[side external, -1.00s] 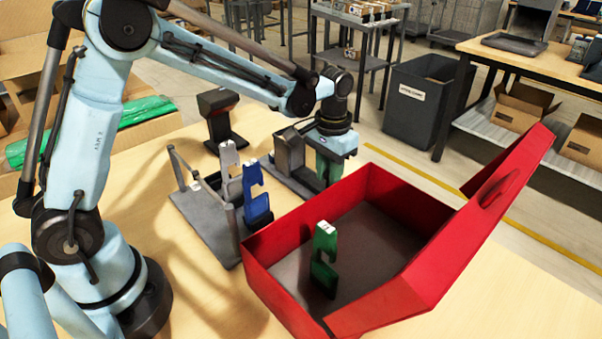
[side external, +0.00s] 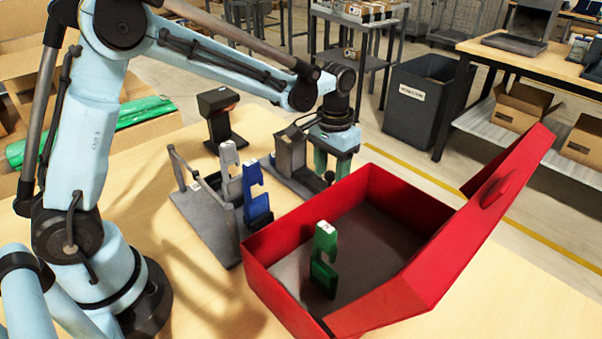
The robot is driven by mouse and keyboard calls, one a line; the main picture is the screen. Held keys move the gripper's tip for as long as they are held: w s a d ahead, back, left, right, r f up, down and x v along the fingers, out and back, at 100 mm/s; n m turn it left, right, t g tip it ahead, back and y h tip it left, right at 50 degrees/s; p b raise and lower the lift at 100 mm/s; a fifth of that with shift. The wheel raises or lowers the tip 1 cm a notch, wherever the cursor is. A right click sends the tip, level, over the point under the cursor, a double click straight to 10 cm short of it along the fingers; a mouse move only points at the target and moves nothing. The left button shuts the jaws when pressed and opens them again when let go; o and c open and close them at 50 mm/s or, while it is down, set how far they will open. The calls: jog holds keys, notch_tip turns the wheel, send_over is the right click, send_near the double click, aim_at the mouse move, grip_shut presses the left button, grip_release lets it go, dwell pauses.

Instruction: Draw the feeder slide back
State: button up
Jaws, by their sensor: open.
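A grey feeder (side external: 289,152) stands on the table behind the red box, with a low base and an upright block. A small dark knob (side external: 329,176) shows at its right end, and I take it to be the slide's handle. My gripper (side external: 331,168) points down over this end. The red box's back wall stands just in front, and the slide itself is mostly hidden.
The open red box (side external: 262,278) holds one upright green piece (side external: 324,262); its lid leans up at the right. A dark scanner-like stand (side external: 219,117) is behind.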

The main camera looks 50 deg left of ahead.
aim_at(257, 159)
jog(key=shift+r, duration=3)
jog(key=shift+s+r, duration=0.2)
jog(key=s+a+t, duration=0.1)
jog(key=s+t, duration=0.1)
jog(key=s, duration=0.2)
jog(key=s+a+r+t, duration=0.1)
jog(key=s+t, duration=0.1)
jog(key=s, duration=0.3)
jog(key=s+a+r+t, duration=0.1)
jog(key=s+t, duration=0.1)
jog(key=s, duration=0.2)
jog(key=shift+s+a, duration=0.3)
jog(key=shift+a, duration=0.1)
jog(key=shift+s+a+f+t, duration=0.1)
jog(key=shift+s+f+t, duration=0.25)
jog(key=shift+s+t, duration=0.25)
